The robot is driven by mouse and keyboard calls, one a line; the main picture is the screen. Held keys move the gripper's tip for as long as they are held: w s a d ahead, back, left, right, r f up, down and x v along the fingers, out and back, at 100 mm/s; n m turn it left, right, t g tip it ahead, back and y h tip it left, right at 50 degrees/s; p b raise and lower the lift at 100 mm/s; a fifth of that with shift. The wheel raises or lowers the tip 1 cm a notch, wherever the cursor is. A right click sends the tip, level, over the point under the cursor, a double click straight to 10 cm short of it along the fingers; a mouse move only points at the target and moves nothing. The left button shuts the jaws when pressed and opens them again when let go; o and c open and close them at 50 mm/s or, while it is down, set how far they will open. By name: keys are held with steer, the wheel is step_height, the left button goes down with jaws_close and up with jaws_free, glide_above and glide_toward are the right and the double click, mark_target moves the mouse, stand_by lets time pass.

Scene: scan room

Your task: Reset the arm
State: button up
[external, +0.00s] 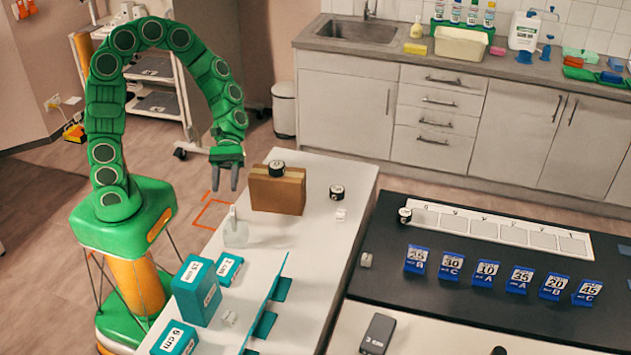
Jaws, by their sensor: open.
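My green arm rises from its base at the left and arches over to the right. My gripper (227,178) hangs from its end, pointing down with its two dark fingers apart. It is open and empty. It is in the air near the back left end of the white table (330,240), left of a brown box (277,194) as seen here. I cannot tell its exact height above the table.
A black round piece (277,168) sits on the brown box and another (336,191) stands right of it. A spray bottle (235,232), teal boxes (197,288) and a teal rack (266,312) stand nearer. Blue labelled cards (451,265) stand on the black table (480,220).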

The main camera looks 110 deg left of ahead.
steer(key=s+d+m+g+y, duration=0.55)
steer(key=s+d+m, duration=0.25)
steer(key=s+m, duration=0.4)
steer(key=s+a+r+m+y, duration=0.2)
steer(key=s+m+y, duration=0.1)
steer(key=s, duration=0.3)
steer(key=s+a+r+m+y, duration=0.2)
steer(key=s+a+m+y, duration=0.1)
steer(key=s+m, duration=0.2)
steer(key=shift+s+m+y, duration=0.35)
steer(key=shift+s+m, duration=0.05)
steer(key=shift+s, duration=0.4)
